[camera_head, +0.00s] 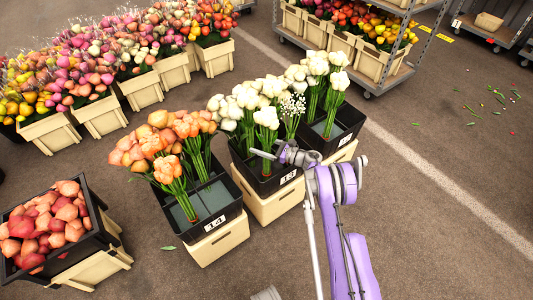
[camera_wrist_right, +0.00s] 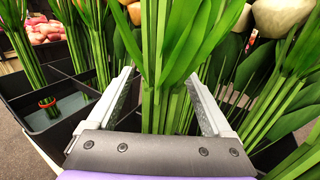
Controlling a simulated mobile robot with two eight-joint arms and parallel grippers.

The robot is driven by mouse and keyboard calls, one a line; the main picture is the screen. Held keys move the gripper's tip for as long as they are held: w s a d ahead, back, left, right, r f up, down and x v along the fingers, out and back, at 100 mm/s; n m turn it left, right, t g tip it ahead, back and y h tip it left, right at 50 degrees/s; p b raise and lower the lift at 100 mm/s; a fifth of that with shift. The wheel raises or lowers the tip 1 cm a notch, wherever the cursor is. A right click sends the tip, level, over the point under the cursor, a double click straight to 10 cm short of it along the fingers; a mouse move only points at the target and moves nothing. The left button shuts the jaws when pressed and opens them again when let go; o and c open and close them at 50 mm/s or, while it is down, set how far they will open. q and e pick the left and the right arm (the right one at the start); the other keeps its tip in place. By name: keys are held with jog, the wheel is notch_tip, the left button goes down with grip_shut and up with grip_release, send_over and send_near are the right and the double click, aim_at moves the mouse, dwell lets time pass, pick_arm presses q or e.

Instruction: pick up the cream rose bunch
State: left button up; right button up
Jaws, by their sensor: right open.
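Cream rose bunches stand upright in the black crate (camera_head: 285,179) numbered 13. The nearest cream bunch (camera_head: 266,117) has pale heads over green stems. My right gripper (camera_head: 270,150) is at the stems of this bunch, below its heads. In the right wrist view my right gripper (camera_wrist_right: 157,90) is open, with green stems (camera_wrist_right: 158,108) standing between its two fingers. The stems do not look clamped. Their heads are mostly out of that view. My left gripper is not in view.
A black crate of orange flowers (camera_head: 217,222), numbered 14, stands left of crate 13. Another black crate with cream flowers (camera_head: 345,118) adjoins it at right. A bin of red flowers (camera_head: 85,240) is at lower left. Crate dividers (camera_wrist_right: 75,88) and neighbouring stems flank the fingers closely.

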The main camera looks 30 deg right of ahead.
jog(key=shift+w, duration=0.1)
grip_shut()
dwell(0.4)
jog(key=shift+r, duration=0.15)
notch_tip(320, 180, up, 28)
jog(key=p, duration=0.4)
jog(key=shift+p, duration=0.4)
jog(key=shift+a, duration=0.1)
